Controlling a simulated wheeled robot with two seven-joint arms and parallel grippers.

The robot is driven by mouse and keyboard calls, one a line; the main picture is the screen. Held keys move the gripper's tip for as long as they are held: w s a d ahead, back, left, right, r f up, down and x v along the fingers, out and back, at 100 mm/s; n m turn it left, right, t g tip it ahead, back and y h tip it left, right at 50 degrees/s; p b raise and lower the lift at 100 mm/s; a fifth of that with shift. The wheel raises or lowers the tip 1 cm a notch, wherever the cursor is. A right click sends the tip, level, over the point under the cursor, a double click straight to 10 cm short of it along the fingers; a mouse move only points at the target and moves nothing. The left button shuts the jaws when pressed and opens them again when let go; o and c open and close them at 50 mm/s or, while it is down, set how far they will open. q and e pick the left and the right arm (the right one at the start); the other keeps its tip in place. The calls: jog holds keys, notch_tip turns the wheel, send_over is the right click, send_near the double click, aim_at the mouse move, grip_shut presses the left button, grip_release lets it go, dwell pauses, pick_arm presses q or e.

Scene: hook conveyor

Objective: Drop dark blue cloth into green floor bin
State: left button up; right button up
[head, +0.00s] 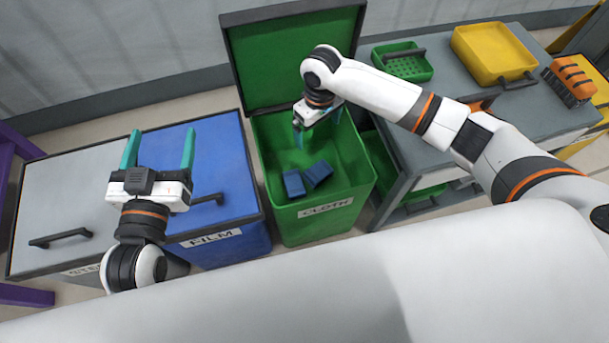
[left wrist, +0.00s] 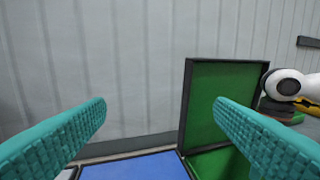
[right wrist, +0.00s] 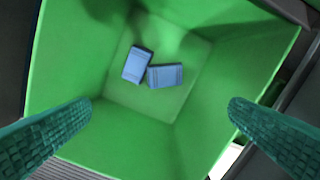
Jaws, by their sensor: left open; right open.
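The green floor bin (head: 327,206) labelled CLOTH stands in the middle of the head view with its lid (head: 290,58) raised. Two folded dark blue cloths lie inside it: the left one (head: 293,184) and the right one (head: 318,173). In the right wrist view the left cloth (right wrist: 137,64) and right cloth (right wrist: 165,76) lie close together on the bin floor. My right gripper (head: 300,135) is over the bin opening, pointing down, open and empty. My left gripper (head: 160,150) is open and empty above the blue bin.
A closed blue bin (head: 225,160) labelled FILM and a closed grey bin (head: 60,200) stand left. A grey bench (head: 480,100) at right carries a green basket (head: 405,66), a yellow tray (head: 492,52) and an orange-and-black object (head: 570,80). A wall runs behind.

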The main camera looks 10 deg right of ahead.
pick_arm(q)
jog(key=s+a+f+g+y+p, duration=0.2)
jog(key=s+f+g, duration=0.3)
jog(key=f+g, duration=0.2)
jog(key=shift+a+f+g, duration=0.3)
jog(key=shift+a+f, duration=0.1)
jog(key=shift+f, duration=0.8)
pick_arm(e)
notch_tip(320, 180, up, 8)
jog(key=shift+f, duration=0.2)
